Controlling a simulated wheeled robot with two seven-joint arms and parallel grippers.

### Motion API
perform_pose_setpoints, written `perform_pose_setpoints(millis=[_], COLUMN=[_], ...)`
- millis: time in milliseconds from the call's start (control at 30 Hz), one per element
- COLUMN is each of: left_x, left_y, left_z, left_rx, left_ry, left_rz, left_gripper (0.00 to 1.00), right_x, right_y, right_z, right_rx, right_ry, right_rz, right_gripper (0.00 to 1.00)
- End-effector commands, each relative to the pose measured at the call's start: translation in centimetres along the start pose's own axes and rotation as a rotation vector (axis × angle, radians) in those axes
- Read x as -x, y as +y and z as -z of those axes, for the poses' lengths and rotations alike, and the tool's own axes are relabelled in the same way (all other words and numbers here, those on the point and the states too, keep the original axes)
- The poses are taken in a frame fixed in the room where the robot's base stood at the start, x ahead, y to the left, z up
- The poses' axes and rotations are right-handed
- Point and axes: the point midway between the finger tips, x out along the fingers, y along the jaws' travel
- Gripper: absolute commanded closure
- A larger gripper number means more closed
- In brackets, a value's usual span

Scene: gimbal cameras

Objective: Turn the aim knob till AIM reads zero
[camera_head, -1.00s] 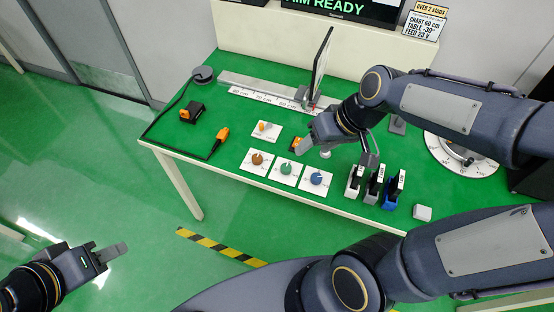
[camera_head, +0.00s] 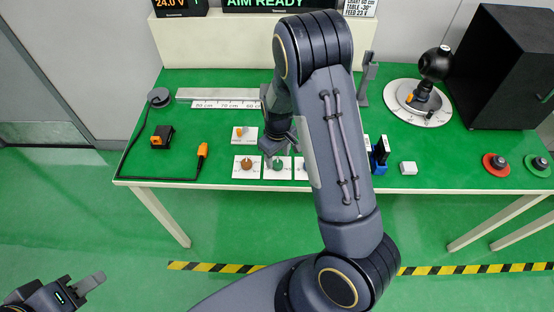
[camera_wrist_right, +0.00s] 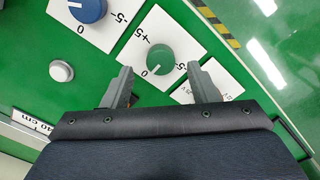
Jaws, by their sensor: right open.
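Three knobs on white scale plates stand along the table's front: a brown-orange knob (camera_head: 247,164), a green knob (camera_head: 278,164) and a blue knob, hidden by my arm in the head view but seen in the right wrist view (camera_wrist_right: 88,8). No knob's name is readable. My right gripper (camera_head: 281,156) is open above the green knob's plate. In the right wrist view its fingers (camera_wrist_right: 163,72) straddle the near side of the green knob (camera_wrist_right: 160,59), with gaps on both sides. The display (camera_head: 268,4) reads "AIM READY"; no aim number is legible. My left gripper (camera_head: 90,285) hangs off the table, lower left.
A small orange switch (camera_head: 239,132) sits behind the knobs, and a white button (camera_wrist_right: 61,71) is near the blue knob.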

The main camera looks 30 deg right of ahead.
Motion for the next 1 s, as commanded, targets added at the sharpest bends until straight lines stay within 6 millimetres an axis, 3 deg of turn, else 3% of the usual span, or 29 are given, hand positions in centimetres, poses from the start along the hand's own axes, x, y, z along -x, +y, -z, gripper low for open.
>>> perform_pose_setpoints(millis=[200,533,867,1000], left_x=[0.3,0.3,0.3,0.2], left_y=[0.1,0.1,0.1,0.1], left_z=[0.1,0.1,0.1,0.1], left_rx=[0.000,0.000,0.000,0.000], left_ry=[0.000,0.000,0.000,0.000], left_rz=[0.000,0.000,0.000,0.000], left_gripper=[0.64,0.64,0.64,0.64], right_x=[-2.4,-2.9,-2.8,-2.8], right_y=[0.0,0.0,0.0,0.0], right_z=[0.0,0.0,0.0,0.0], right_rx=[0.000,-0.001,-0.001,-0.004], right_ry=[-0.001,0.002,0.002,0.002], right_rz=[0.001,0.001,0.000,0.000], right_gripper=[0.46,0.46,0.89,0.91])
